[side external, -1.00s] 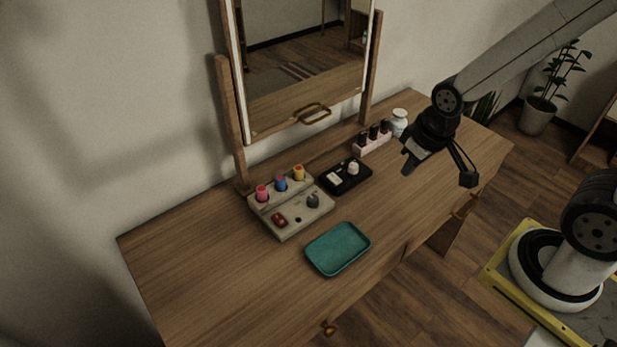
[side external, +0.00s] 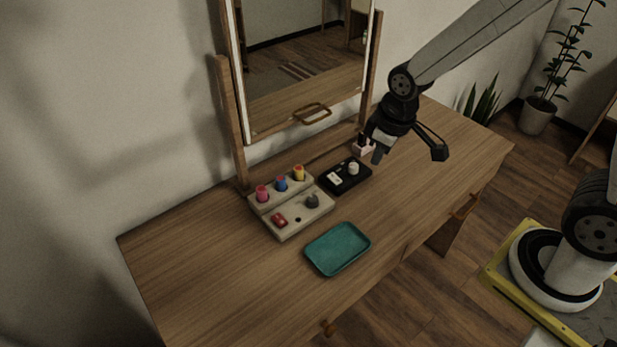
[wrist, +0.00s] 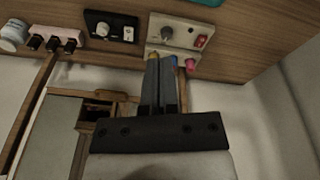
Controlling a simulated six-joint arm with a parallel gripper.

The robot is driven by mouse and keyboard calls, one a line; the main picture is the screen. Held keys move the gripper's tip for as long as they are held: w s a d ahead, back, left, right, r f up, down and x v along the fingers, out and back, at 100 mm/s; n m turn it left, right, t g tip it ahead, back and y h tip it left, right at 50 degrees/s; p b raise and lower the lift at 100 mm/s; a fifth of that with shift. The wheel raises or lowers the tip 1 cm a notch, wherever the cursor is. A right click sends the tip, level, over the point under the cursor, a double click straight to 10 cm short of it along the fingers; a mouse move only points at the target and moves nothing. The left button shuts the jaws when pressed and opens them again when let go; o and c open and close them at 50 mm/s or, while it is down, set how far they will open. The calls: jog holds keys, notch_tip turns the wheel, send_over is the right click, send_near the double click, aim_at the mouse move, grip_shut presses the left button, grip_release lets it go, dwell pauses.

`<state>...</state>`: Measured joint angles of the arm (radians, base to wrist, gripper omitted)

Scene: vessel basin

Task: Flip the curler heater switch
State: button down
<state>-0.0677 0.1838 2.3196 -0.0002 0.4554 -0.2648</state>
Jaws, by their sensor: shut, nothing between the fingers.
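The curler heater (side external: 287,222) is a beige box on the wooden desk, with pink, blue and yellow curlers along its back. Its front panel carries a red switch (side external: 279,219) at the left and a dark grey knob (side external: 313,201) at the right. In the wrist view the heater (wrist: 176,49) is at the top, with the red switch (wrist: 201,41) clear in sight. My gripper (side external: 378,155) is shut and empty, above the desk to the right of the heater and apart from it. In the wrist view my closed fingers (wrist: 162,62) overlap part of the curler row.
A black box (side external: 344,178) with a white knob and a white switch stands between the heater and my gripper. A pink bottle holder (side external: 361,149) is partly hidden behind my gripper. A teal tray (side external: 339,248) lies in front. A mirror (side external: 300,60) rises behind.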

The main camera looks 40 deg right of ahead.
jog(key=w+a+f+n+g, duration=0.1)
jog(key=w+a+f+n, duration=0.2)
jog(key=w+a+n, duration=0.55)
jog(key=n+g, duration=0.1)
jog(key=n, duration=0.5)
send_over(276, 216)
jog(key=shift+f, duration=2.15)
jog(key=shift+f, duration=7)
